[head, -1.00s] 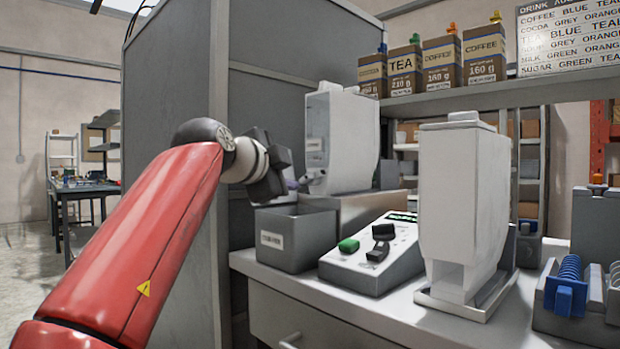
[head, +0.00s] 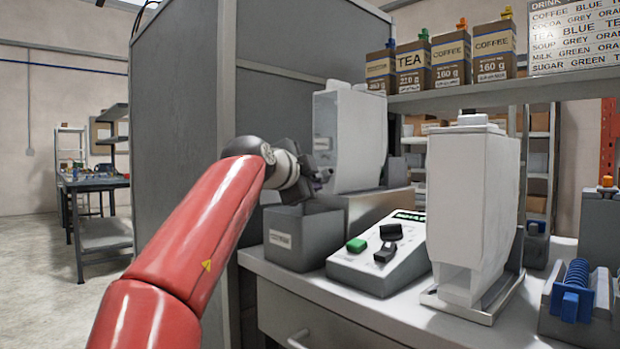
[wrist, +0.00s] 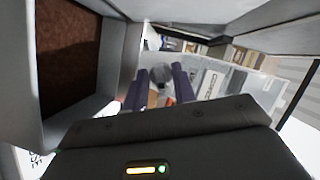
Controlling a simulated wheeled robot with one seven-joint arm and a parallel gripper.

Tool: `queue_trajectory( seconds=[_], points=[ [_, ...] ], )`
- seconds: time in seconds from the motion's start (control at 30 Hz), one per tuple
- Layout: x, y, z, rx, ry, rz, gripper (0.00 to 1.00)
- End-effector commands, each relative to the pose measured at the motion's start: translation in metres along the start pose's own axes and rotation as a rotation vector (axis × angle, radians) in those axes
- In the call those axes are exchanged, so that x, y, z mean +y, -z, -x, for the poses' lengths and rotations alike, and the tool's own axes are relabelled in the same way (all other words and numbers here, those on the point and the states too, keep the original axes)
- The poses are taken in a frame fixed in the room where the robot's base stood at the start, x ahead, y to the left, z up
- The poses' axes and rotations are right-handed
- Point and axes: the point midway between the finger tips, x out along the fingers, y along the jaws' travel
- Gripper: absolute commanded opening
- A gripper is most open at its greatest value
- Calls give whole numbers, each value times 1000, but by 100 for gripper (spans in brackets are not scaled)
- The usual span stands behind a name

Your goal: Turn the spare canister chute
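The rear white canister (head: 355,140) stands on a grey block, partly behind my arm. Its chute is low on its left face, mostly hidden by my gripper (head: 322,178) in the head view. In the wrist view the two dark purple fingers of my gripper (wrist: 160,80) are apart. A small grey piece (wrist: 160,77), apparently the chute, shows between them. I cannot tell whether either finger touches it.
A grey labelled bin (head: 300,240) stands just under my gripper; brown contents show in the wrist view (wrist: 68,60). A control box (head: 375,262) and a front white canister (head: 468,200) stand right of it. A tall grey cabinet (head: 180,140) is close on the left.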

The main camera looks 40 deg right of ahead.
Motion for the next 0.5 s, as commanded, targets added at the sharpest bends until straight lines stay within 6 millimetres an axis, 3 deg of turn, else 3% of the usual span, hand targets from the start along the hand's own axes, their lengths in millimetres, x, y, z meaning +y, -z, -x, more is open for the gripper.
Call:
queue_trajectory(
  seconds=[0.5],
  points=[
    [-2,1,0,0,-50,117,4]
  ],
)
